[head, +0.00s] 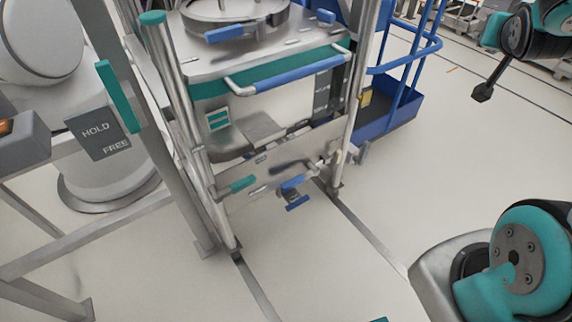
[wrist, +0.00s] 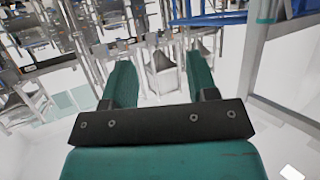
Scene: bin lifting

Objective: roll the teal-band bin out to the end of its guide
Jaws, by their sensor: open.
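The teal-band bin (head: 215,70) stands upright in the upper middle of the head view, between two metal posts. It has a pale metal top, a teal band and a blue-gripped bar handle (head: 290,76) across its front. Two dark floor rails of the guide (head: 365,232) run from the posts toward the lower right.
A HOLD/FREE plate (head: 100,134) with an upright teal lever (head: 118,97) is on the metal frame at left. A blue cart (head: 390,110) stands behind the bin to the right. The pale floor in front and to the right looks clear. My arm fills the lower right.

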